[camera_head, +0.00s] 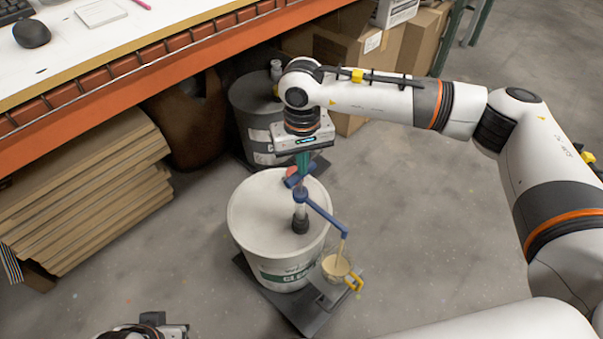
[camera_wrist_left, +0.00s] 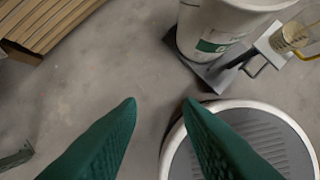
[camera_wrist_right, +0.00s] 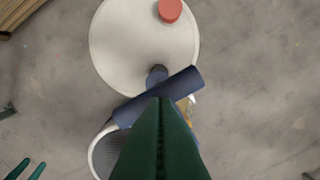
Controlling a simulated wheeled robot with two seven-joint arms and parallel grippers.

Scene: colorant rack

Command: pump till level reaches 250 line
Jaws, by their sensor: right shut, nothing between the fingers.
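A blue pump handle (camera_head: 296,181) sits on a pump on the lid of a white drum (camera_head: 262,205). Its spout (camera_head: 325,216) reaches over a clear jug (camera_head: 336,268) with a yellow handle. A cream stream runs from the spout into the jug, which holds some cream liquid. Its line marks are too small to read. My right gripper (camera_head: 302,166) is shut and empty, fingers pointing down at the handle; whether they touch it I cannot tell. In the right wrist view the fingers (camera_wrist_right: 160,103) cover part of the handle. My left gripper (camera_wrist_left: 161,102) is open and empty.
A grey drum (camera_head: 252,110) stands behind the white one. Stacked flat cardboard (camera_head: 85,190) lies at left under an orange-edged workbench (camera_head: 120,50). Cardboard boxes (camera_head: 350,60) stand at the back. Floor to the right of the jug is clear.

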